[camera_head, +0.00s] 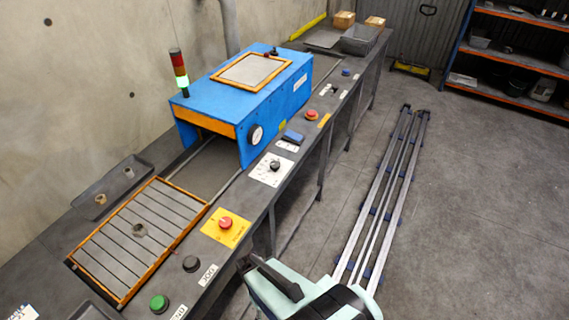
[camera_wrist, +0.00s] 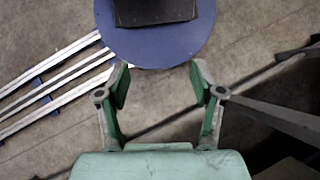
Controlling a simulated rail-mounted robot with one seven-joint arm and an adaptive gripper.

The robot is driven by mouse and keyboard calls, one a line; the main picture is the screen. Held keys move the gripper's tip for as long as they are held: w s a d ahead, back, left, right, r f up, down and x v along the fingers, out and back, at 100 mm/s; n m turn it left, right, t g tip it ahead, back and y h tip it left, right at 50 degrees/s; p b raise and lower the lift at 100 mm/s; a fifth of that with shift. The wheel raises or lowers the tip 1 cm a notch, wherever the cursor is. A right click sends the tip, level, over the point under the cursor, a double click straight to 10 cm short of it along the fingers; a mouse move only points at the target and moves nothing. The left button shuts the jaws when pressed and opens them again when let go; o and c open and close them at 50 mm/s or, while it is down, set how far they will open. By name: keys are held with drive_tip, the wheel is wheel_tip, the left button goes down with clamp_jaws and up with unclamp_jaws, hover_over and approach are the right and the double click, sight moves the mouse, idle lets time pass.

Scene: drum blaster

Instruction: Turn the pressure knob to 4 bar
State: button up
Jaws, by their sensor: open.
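A small black knob (camera_head: 275,165) sits on a white dial plate on the dark front panel, just in front of the blue machine (camera_head: 245,100). The plate's markings are too small to read. A round white gauge (camera_head: 255,134) is on the machine's near side, and its reading cannot be made out. My gripper (camera_wrist: 160,77) shows in the wrist view with its two green fingers spread and nothing between them. It points down over the floor, away from the panel. In the head view my pale green arm is at the bottom middle, in front of the bench and apart from the knob.
A red button on a yellow plate (camera_head: 226,223), a black button (camera_head: 191,263) and a green button (camera_head: 159,303) lie along the panel toward the viewer. Another red button (camera_head: 312,114) is farther back. An orange-framed slatted tray (camera_head: 150,238) lies left. Floor rails (camera_head: 385,190) run right of the bench.

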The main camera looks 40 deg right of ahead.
drive_tip(key=w+d+r+m+t+y, duration=0.1)
drive_tip(key=w+d+r+y, duration=0.1)
drive_tip(key=w+d+r, duration=0.45)
wheel_tip(320, 180, up, 35)
drive_tip(key=n+t+h+b, duration=0.15)
drive_tip(key=n+t, duration=0.25)
drive_tip(key=t, duration=0.7)
hover_over(275, 164)
drive_tip(key=s+d, duration=0.1)
drive_tip(key=s, duration=0.6)
drive_tip(key=shift+h, duration=0.45)
drive_tip(key=p+x, duration=0.5)
drive_tip(key=x, duration=1.2)
drive_tip(key=shift+d+f, duration=0.15)
drive_tip(key=shift+f, duration=0.15)
drive_tip(key=c, duration=1.1)
